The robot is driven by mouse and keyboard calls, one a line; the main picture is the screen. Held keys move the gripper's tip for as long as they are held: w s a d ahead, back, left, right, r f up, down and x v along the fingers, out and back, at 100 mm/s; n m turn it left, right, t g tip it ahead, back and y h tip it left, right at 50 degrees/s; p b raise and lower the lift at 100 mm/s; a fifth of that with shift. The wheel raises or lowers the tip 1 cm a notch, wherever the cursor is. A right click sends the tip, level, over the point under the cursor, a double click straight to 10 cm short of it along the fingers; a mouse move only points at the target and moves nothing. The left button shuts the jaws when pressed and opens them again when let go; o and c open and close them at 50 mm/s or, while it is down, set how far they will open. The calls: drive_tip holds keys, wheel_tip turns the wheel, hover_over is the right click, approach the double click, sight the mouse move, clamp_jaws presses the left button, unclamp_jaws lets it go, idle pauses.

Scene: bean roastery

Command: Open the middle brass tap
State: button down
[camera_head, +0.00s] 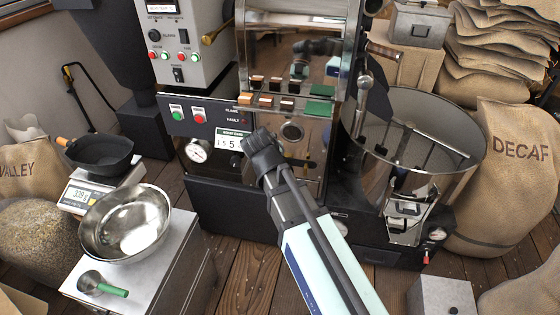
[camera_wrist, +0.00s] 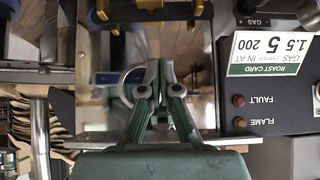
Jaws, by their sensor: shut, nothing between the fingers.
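My gripper (camera_head: 258,150) is in front of the roaster's shiny lower front, beside the roast card. In the wrist view its fingers (camera_wrist: 160,66) are together with nothing between them. Above it in the head view is a row of small copper-coloured pieces (camera_head: 266,101) on a ledge, with similar shapes behind that may be reflections.
The roast card (camera_head: 232,142) and a dial gauge (camera_head: 198,150) are left of my gripper. The cooling drum (camera_head: 455,155) stands further right. A scale table with a steel bowl (camera_head: 125,222) is at the left.

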drive_tip(key=shift+w+d+f, duration=0.1)
idle(0.3)
drive_tip(key=s+f+x, duration=0.2)
drive_tip(key=x, duration=1)
drive_tip(key=shift+w+f+b, duration=0.2)
drive_tip(key=shift+b, duration=0.15)
drive_tip(key=shift+w, duration=0.1)
